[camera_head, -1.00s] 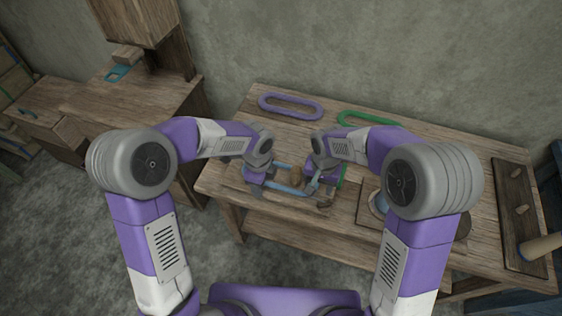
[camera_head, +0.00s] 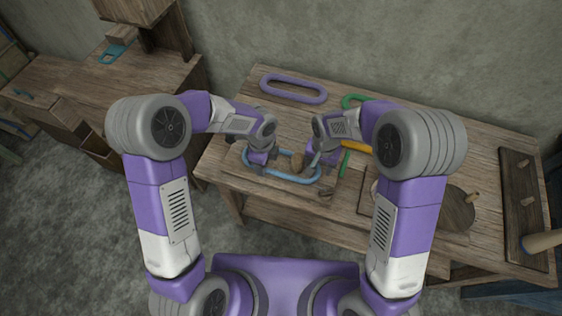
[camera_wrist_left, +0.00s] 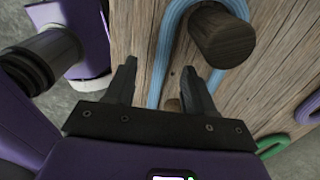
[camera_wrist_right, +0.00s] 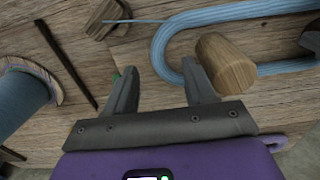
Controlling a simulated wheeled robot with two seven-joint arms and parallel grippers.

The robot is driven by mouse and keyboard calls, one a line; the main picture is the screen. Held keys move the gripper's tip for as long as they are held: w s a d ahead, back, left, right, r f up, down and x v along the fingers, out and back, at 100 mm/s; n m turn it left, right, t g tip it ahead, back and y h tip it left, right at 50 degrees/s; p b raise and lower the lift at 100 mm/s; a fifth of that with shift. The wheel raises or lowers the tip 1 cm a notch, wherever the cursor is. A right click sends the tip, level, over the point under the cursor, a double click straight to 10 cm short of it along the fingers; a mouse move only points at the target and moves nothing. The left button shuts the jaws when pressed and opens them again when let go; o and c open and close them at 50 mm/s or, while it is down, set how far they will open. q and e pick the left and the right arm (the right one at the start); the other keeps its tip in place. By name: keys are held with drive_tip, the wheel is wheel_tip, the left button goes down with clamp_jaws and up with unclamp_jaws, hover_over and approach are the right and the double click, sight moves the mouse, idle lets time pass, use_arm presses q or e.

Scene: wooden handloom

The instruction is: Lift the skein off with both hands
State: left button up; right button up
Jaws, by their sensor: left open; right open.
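The light blue skein (camera_head: 290,178) is a long oval loop at the front left of the workbench. A round wooden peg (camera_wrist_left: 222,38) stands inside its loop in the left wrist view, and a peg (camera_wrist_right: 224,64) stands inside its near end in the right wrist view. My left gripper (camera_wrist_left: 159,66) is open, with one strand of the skein showing between its fingers. My right gripper (camera_wrist_right: 159,66) is open, with the curved end of the skein just beyond its fingertips. Neither gripper is closed on it; exact heights are unclear. My arms partly hide the skein's far side.
A purple loop (camera_head: 300,82) and a green loop (camera_head: 352,99) lie at the bench's back. A blue spool (camera_wrist_right: 18,105) and a dark stick (camera_wrist_right: 65,65) lie left in the right wrist view.

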sight(318, 172)
use_arm(q)
drive_tip(key=shift+f, duration=1.7)
use_arm(e)
drive_tip(key=shift+f, duration=1.7)
use_arm(q)
clamp_jaws()
use_arm(e)
clamp_jaws()
